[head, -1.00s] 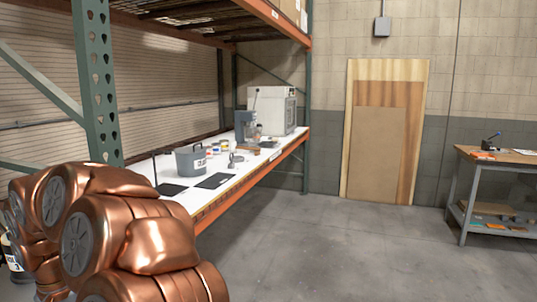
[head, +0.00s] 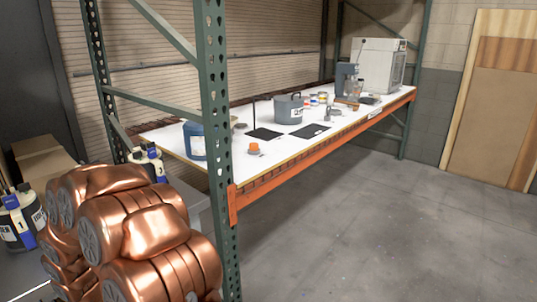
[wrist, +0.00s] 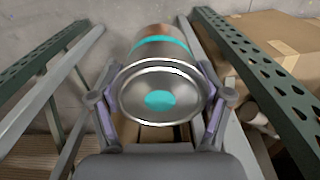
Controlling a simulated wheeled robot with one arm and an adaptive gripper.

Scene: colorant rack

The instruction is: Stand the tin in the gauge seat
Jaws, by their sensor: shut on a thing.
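The tin (wrist: 162,52) is a silver metal can with a teal band and a teal spot on the end facing the wrist camera. My gripper (wrist: 161,100) is shut on it, one finger on each side. The tin is held up in the air, clear of any surface that I can make out. In the head view neither the gripper nor the tin shows; only my copper arm is at the lower left. I cannot tell which item on the white bench shelf (head: 205,172) is the gauge seat.
A green rack upright (head: 214,150) stands between my arm and the bench. On the bench are a blue container (head: 194,142), an orange-topped item (head: 254,149), a grey pot (head: 288,110) and black mats (head: 264,134). Cardboard boxes (head: 42,155) are at left. Floor at right is clear.

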